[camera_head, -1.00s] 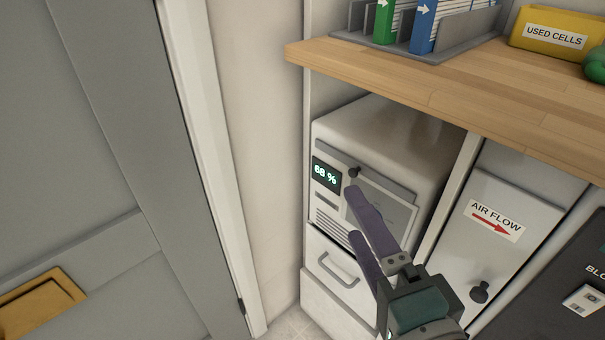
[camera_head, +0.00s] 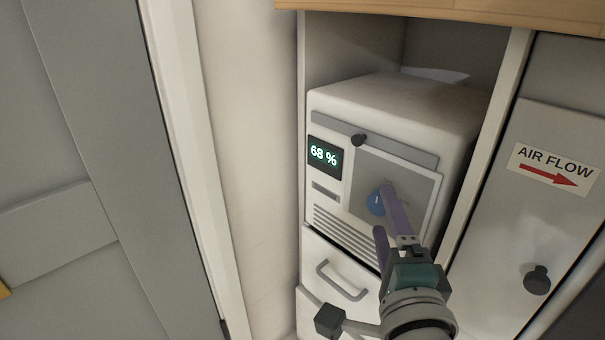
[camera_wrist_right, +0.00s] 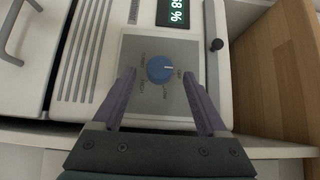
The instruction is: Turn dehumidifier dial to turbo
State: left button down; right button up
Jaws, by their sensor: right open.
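The white dehumidifier (camera_head: 415,108) stands in a cabinet bay, its display (camera_head: 325,157) reading 68 %. Its blue round dial (camera_head: 375,204) sits on a grey panel (camera_head: 420,187), partly hidden by a finger in the head view. My left gripper is out of view.
A black knob (camera_head: 359,140) sticks out above the panel. A drawer with a handle (camera_head: 342,281) is below. To the right is a grey door marked AIR FLOW (camera_head: 553,168) with a black knob (camera_head: 537,279). The wooden counter (camera_head: 450,8) overhangs above.

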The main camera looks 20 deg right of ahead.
jog(key=shift+x, duration=0.95)
jog(key=shift+c, duration=0.4)
grip_shut()
